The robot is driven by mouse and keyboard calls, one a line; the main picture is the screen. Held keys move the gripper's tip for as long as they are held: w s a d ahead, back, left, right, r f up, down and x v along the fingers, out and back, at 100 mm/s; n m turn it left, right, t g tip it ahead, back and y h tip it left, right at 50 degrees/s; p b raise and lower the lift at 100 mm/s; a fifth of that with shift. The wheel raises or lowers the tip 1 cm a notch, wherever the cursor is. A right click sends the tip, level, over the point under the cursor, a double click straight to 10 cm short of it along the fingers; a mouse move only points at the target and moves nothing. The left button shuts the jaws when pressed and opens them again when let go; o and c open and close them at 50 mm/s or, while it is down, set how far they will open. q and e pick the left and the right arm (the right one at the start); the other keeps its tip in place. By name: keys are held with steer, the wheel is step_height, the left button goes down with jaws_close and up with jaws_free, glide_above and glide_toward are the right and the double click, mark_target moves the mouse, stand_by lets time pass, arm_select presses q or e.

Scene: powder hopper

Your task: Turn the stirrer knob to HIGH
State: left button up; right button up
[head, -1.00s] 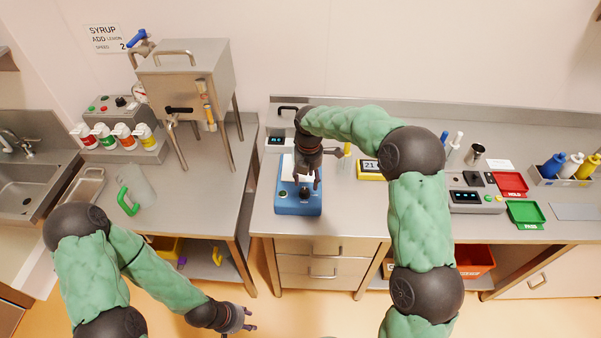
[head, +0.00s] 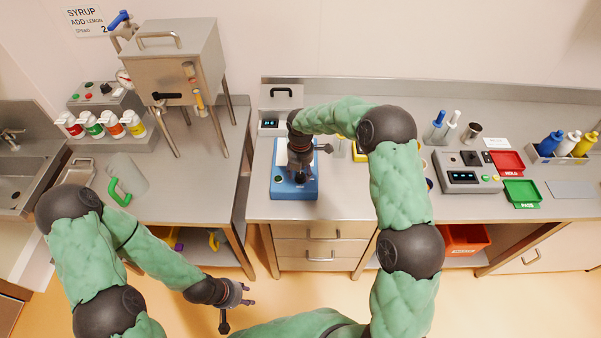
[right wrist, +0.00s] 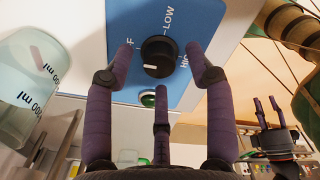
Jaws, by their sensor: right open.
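The stirrer knob (right wrist: 160,50) is round and black on a blue panel (right wrist: 189,15) in the right wrist view. Its white mark points down and left, and the labels LOW, HIGH and a partly hidden OFF surround it. My right gripper (right wrist: 160,85) is open, its fingers on either side of the knob with visible gaps to it. In the head view my right gripper (head: 300,172) is over the front of the blue stirrer (head: 294,190) and hides the knob there. My left gripper (head: 236,300) is open and empty, low in front of the benches.
A green button (right wrist: 148,98) sits beside the knob. A clear beaker (right wrist: 28,85) stands close by in the right wrist view. A scale-like grey unit (head: 466,172) and red (head: 508,162) and green (head: 522,193) trays are on the right bench.

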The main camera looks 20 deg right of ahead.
steer(key=shift+f, duration=0.45)
steer(key=shift+c, duration=0.3)
jaws_close()
